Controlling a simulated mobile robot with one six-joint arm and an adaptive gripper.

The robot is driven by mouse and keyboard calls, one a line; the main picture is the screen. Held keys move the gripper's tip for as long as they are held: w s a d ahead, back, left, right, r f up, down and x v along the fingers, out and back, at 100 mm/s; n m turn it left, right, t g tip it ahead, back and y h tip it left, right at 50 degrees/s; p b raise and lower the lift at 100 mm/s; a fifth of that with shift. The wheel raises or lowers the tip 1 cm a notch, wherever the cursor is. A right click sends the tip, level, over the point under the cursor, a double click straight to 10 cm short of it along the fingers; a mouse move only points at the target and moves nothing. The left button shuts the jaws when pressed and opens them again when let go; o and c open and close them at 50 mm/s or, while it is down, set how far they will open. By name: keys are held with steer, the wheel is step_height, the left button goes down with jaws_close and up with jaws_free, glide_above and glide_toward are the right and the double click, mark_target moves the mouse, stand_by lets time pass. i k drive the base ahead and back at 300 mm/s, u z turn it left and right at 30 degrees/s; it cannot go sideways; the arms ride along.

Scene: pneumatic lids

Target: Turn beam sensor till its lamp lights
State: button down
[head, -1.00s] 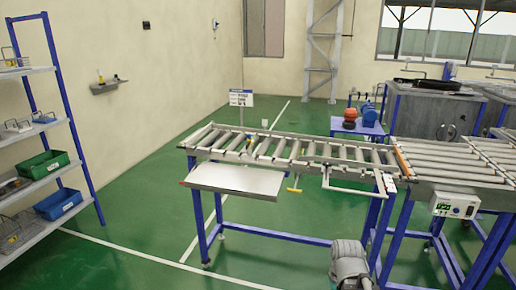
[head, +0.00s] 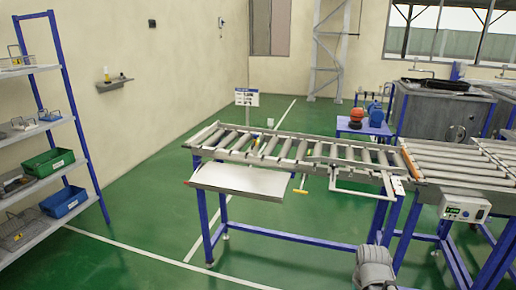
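I cannot make out the beam sensor or its lamp for certain in the head view. A roller conveyor (head: 293,147) on blue legs stands in the middle, with small yellow and blue parts (head: 257,141) among its rollers, too small to identify. A grey control box (head: 465,208) with a small green display and a blue knob is on the right conveyor's front side. A rounded grey part of my arm (head: 375,268) shows at the bottom edge, in front of the conveyor legs. My gripper's fingers are not visible.
A sloped metal plate (head: 240,181) and a white bar frame (head: 362,196) jut from the conveyor's front. A blue shelf rack with a green bin (head: 48,163) and a blue bin (head: 63,202) stands left. Green floor (head: 150,222) between is clear.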

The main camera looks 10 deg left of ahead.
mark_target(256, 141)
steer(key=z, duration=0.05)
steer(key=i, duration=1)
steer(key=u, duration=0.05)
